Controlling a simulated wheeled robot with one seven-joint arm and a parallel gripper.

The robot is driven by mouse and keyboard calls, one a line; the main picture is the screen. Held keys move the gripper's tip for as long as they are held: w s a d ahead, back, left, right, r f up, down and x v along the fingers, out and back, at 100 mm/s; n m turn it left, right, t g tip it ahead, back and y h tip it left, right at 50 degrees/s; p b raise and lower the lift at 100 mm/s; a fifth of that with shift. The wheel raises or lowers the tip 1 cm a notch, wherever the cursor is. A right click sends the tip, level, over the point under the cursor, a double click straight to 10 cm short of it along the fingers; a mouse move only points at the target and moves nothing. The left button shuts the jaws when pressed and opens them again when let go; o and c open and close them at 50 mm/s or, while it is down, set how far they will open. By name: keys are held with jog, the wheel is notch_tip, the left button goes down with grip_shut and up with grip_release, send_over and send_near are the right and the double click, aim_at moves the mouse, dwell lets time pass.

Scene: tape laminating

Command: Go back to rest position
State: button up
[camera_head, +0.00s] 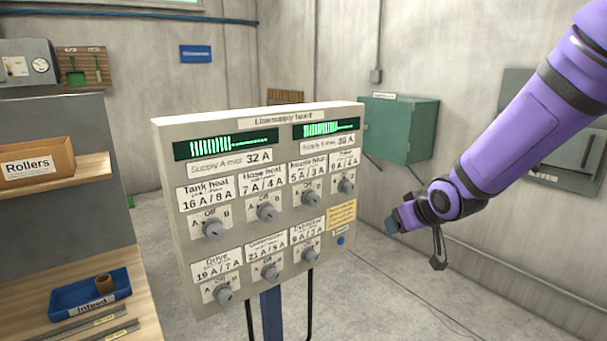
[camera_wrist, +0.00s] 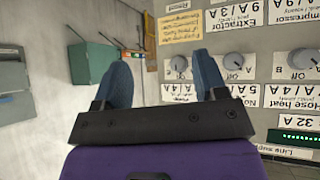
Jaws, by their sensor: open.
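My gripper (camera_head: 398,222) is at the end of the purple arm, to the right of the line supply board (camera_head: 170,150) and apart from it in the head view. In the wrist view the gripper (camera_wrist: 162,80) shows two blue fingers spread apart, with nothing between them. The board stands on a blue post and carries several grey knobs, printed labels and two green bar displays. In the wrist view the board (camera_wrist: 262,105) appears upside down on the right, partly behind one finger. The knob labels are partly blurred.
A green wall cabinet (camera_head: 400,128) hangs behind the board. Wooden shelves on the left hold a Rollers box (camera_head: 38,163) and a blue Infeed tray (camera_head: 70,312) with a brown roll (camera_head: 104,284). A grey wall box (camera_head: 560,150) is partly behind my arm.

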jog(key=s+d+r+m+g+h, duration=0.1)
jog(key=s+d+r, duration=0.2)
jog(key=s+r, duration=0.3)
jog(key=s+d+r+m+g+h, duration=0.1)
jog(key=s+d+r+h, duration=0.2)
jog(key=s, duration=0.4)
jog(key=s+r+m+g+y, duration=0.1)
jog(key=s+r, duration=0.1)
jog(key=s, duration=0.6)
jog(key=s+d+r+m+y, duration=0.1)
jog(key=s+r, duration=0.2)
jog(key=s, duration=0.5)
jog(key=shift+s+d+g, duration=0.3)
jog(key=shift+s+g, duration=0.05)
jog(key=shift+g, duration=0.05)
